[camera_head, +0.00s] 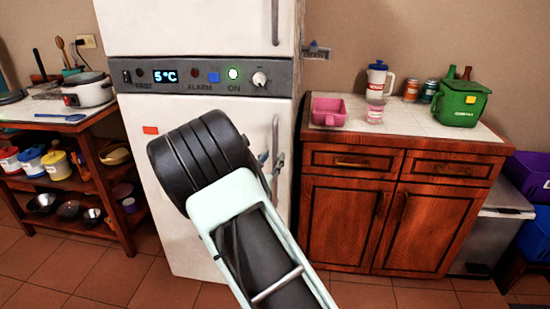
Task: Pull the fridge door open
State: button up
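The white fridge (200,25) stands in the middle, with a dark control panel (200,77) between its upper and lower doors. The lower door (162,225) looks closed, and its vertical handle (275,130) is near its right edge. The upper door also looks closed and has its own handle (275,20). My arm covers much of the lower door. Small grey parts of my gripper (268,162) show beside the lower handle, at its lower part. My arm hides most of the gripper, so I cannot tell whether its fingers are around the handle or only beside it.
A wooden cabinet (395,215) stands right of the fridge, with a pink container (329,113) and a green box (461,103) on top. A wooden shelf table (112,190) with pots and jars stands at the left. Tiled floor (105,278) is clear in front.

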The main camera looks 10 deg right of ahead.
jog(key=shift+x, duration=1.3)
jog(key=shift+c, duration=0.7)
grip_shut()
